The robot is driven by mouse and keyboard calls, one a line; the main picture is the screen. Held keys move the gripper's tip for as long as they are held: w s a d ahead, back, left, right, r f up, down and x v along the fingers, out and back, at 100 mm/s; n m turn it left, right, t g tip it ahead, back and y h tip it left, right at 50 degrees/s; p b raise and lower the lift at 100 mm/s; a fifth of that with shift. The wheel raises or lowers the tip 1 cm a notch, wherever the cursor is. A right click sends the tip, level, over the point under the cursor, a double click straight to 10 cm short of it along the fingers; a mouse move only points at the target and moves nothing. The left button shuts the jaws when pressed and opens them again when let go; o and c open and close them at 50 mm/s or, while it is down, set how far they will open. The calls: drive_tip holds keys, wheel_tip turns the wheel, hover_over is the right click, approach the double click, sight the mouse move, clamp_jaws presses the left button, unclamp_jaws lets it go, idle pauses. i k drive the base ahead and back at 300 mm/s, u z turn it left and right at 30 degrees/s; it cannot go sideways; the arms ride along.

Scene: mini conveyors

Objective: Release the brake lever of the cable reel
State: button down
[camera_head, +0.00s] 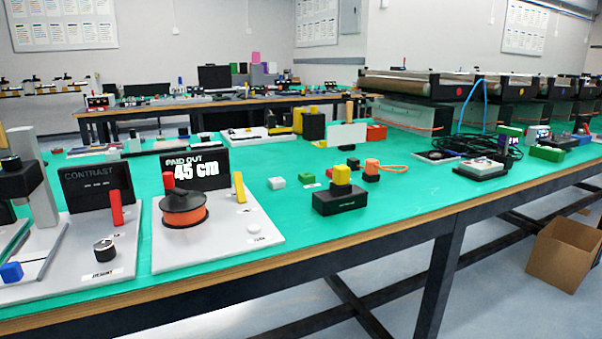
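The cable reel (184,208) is an orange spool with a dark top, lying flat on a light grey board (190,255) at the front left of the green table. Behind the reel a black display (195,165) reads "PAID OUT 45 cm". A round white button (254,229) sits at the board's right. My gripper is not in view.
Left of the reel is a board with a "CONTRAST" display (98,186), a red lever (116,208) and a dark knob (104,249). Right are a black block with a yellow top (340,195) and small blocks. A cardboard box (564,254) stands on the floor.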

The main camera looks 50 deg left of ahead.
sight(240, 190)
drive_tip(key=i, duration=3.35)
drive_tip(key=u, duration=3.95)
drive_tip(key=i, duration=0.5)
drive_tip(key=z, duration=0.4)
